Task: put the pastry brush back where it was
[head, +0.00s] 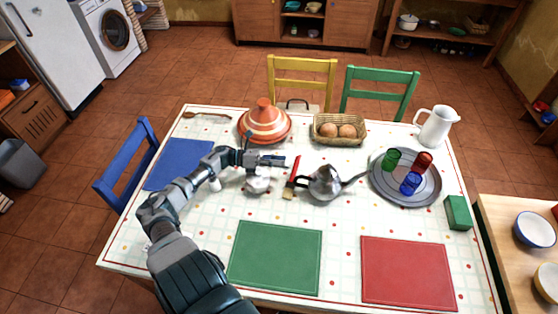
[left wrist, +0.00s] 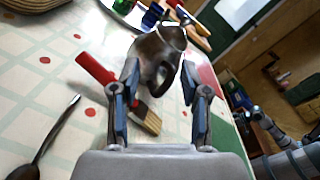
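The pastry brush lies on the checked tablecloth, with its red handle (head: 295,170) pointing to the back and its pale bristles (head: 288,193) to the front. My left gripper (head: 284,161) is beside the handle, on its left, in the head view. In the left wrist view the gripper (left wrist: 158,98) is open and nothing is between its fingers. There the brush (left wrist: 95,68) lies beyond the left finger, which hides part of it. The metal teapot (head: 327,183) stands just right of the brush; it also shows beyond the fingers in the left wrist view (left wrist: 156,58).
A round tray (head: 428,190) with coloured glasses is to the right. The green mat (head: 275,258) and red mat (head: 408,272) are empty.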

